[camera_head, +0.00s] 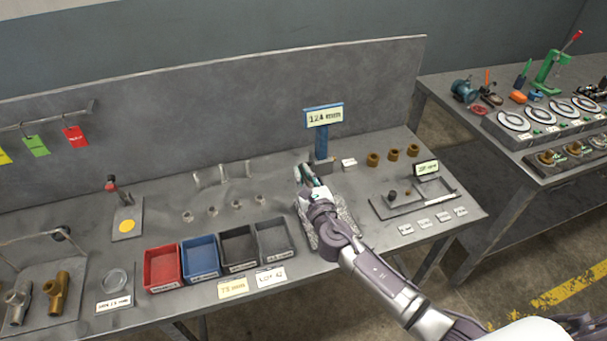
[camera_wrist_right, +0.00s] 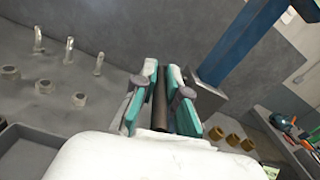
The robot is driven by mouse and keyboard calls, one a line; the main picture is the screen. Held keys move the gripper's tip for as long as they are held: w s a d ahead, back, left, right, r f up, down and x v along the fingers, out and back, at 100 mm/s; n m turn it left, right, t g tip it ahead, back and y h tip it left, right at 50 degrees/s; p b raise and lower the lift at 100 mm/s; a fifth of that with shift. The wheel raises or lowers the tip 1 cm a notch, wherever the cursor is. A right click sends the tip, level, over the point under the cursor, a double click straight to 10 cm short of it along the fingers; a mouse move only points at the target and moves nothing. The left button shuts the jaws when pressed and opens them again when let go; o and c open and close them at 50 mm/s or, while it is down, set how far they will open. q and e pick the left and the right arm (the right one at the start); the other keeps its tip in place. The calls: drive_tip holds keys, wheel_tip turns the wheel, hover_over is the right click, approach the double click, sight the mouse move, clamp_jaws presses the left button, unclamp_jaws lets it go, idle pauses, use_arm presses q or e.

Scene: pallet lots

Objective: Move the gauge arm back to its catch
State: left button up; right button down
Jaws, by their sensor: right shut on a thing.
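A gauge stands at the back of the bench, with a blue post (camera_head: 321,146) and a sign (camera_head: 324,117) that seems to read 124 mm. Its post also shows in the right wrist view (camera_wrist_right: 240,42). My right gripper (camera_head: 306,172) is just left of the post, over a grey speckled plate (camera_head: 342,226). In the right wrist view its teal fingers (camera_wrist_right: 161,82) are shut on a dark bar, seemingly the gauge arm (camera_wrist_right: 160,105). The arm's far end and any catch are hidden or cannot be made out. My left gripper is not in view.
Red (camera_head: 163,268), blue (camera_head: 199,259) and dark bins stand in a row left of my right arm. Brass rings (camera_head: 393,154) are right of the post. A tray (camera_head: 410,198) and several small labels lie farther right. A back panel (camera_head: 220,100) borders the bench.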

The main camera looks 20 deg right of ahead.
wheel_tip(320, 180, up, 5)
drive_tip(key=p, duration=0.3)
drive_tip(key=shift+r, duration=0.1)
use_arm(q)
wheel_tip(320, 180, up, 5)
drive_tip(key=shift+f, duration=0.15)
use_arm(e)
drive_tip(key=shift+w, duration=0.1)
drive_tip(key=c, duration=1.3)
unclamp_jaws()
drive_tip(key=shift+o, duration=0.5)
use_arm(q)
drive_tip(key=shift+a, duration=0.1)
use_arm(e)
drive_tip(key=shift+f, duration=0.2)
